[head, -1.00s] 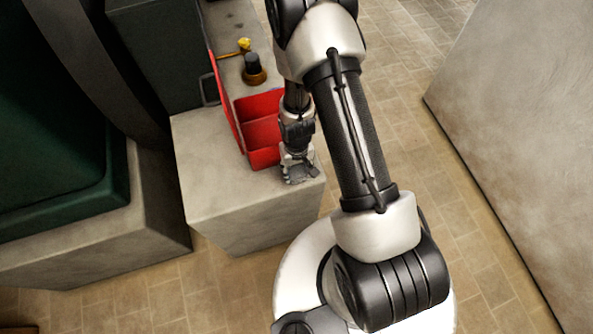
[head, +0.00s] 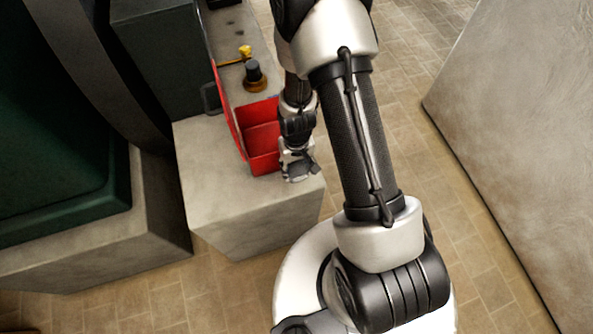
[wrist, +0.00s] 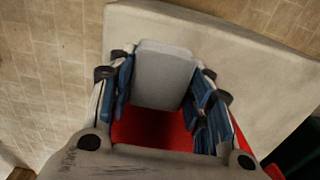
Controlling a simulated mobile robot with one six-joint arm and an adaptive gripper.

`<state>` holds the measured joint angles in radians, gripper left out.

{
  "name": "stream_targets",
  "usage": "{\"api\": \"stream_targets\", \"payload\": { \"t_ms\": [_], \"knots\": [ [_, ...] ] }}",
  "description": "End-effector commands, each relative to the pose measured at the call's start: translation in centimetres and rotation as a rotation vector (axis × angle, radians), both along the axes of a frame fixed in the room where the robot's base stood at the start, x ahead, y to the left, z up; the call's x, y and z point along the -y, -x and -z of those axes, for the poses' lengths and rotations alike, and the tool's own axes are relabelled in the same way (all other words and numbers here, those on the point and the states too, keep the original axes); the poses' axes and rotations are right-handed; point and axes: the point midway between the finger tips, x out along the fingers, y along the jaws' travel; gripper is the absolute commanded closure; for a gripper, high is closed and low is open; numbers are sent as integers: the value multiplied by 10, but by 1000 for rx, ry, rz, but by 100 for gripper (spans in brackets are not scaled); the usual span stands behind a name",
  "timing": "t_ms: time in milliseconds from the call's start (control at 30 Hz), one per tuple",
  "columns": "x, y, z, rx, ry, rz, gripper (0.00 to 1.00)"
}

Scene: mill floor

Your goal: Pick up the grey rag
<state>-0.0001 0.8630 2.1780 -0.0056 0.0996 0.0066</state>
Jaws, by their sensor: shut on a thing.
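The grey rag (wrist: 163,76) shows in the wrist view as a pale grey, flat, rounded piece between the two blue-padded fingers. My gripper (wrist: 163,92) is shut on it, with a finger against each side. In the head view my gripper (head: 299,172) is over the front right corner of the pale stone block, beside the near end of the red bin. The rag is hard to tell apart from the fingers there. I cannot tell how far above the block it is.
The red bin (head: 264,163) stands on the pale block (head: 225,205), directly left of my gripper. Behind it are a dark-capped amber object (head: 254,76) and a yellow-headed object (head: 245,51). A large pale slab (head: 530,130) stands at the right, with tiled floor between.

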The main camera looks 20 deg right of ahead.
Motion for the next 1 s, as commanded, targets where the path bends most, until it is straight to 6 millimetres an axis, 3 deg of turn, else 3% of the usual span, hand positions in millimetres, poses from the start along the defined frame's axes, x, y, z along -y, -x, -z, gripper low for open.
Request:
{"api": "stream_targets", "payload": {
  "t_ms": [33,200,500,700,1000],
  "knots": [
    [0,-1,-20,4,0,0,82],
    [0,-1,-69,5,0,0,82],
    [0,0,-127,2,0,0,82],
    [0,0,-140,-1,-1,0,82],
    [0,0,-141,-2,-1,0,82]
  ]
}}
